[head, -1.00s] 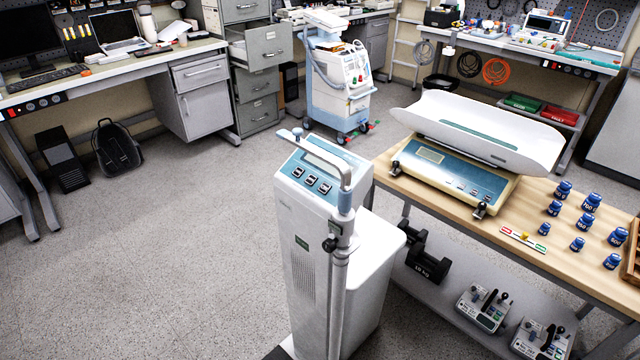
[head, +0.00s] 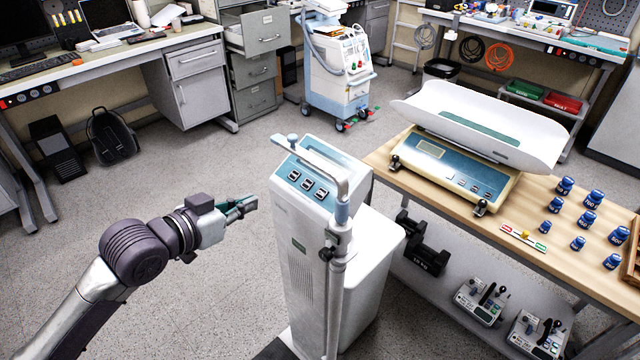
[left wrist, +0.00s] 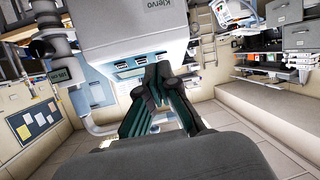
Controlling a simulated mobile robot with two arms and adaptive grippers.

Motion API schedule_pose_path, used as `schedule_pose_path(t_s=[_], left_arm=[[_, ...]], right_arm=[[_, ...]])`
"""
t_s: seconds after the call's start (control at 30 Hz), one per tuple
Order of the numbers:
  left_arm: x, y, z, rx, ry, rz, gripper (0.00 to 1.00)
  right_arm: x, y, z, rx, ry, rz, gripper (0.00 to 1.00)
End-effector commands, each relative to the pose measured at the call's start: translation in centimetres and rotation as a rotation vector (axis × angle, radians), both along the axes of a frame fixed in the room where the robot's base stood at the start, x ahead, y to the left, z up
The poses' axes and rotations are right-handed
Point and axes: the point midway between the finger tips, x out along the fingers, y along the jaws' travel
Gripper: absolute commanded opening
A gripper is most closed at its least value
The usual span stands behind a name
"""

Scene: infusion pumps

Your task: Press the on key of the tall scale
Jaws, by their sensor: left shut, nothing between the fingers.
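The tall scale (head: 300,255) stands upright on the floor in the middle of the head view. Its sloped blue panel (head: 310,176) carries a display and three dark keys (head: 307,185); their labels are too small to read. A pale bent rail crosses above the panel. In the left wrist view the scale's white head (left wrist: 135,30) and two of the keys (left wrist: 127,66) show, seen at an odd angle. My left gripper (head: 250,203) is shut and empty, left of the scale's head, apart from it. It also shows in the left wrist view (left wrist: 158,78). My right gripper is not in view.
A pump cart (head: 338,75) stands behind. The floor (head: 190,160) left of the tall scale is clear.

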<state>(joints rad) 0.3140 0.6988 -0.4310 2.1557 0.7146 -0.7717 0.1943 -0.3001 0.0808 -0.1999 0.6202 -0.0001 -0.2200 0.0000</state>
Motion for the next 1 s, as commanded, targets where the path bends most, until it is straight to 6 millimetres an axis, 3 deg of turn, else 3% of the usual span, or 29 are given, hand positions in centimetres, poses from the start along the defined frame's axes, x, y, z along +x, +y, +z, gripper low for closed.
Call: schedule_pose_path(t_s=[0.03, 0.1, 0.33, 0.73, 1.0], left_arm=[[-1.4, -1.0, 2.2, 0.007, -0.024, -0.044, 0.0], [-3.1, -2.0, 4.0, 0.011, -0.043, -0.091, 0.0], [-5.6, -3.4, 6.0, 0.021, -0.061, -0.154, 0.0], [-5.1, -3.7, 5.9, 0.018, -0.061, -0.152, 0.0], [-2.0, -6.9, 4.8, 0.014, -0.059, -0.152, 0.0]], right_arm=[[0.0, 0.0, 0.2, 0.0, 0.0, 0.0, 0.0], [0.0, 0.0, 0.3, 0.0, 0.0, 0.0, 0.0], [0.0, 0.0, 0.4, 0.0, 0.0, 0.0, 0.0], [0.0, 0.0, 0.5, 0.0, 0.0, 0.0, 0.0], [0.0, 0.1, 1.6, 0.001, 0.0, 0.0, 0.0]])
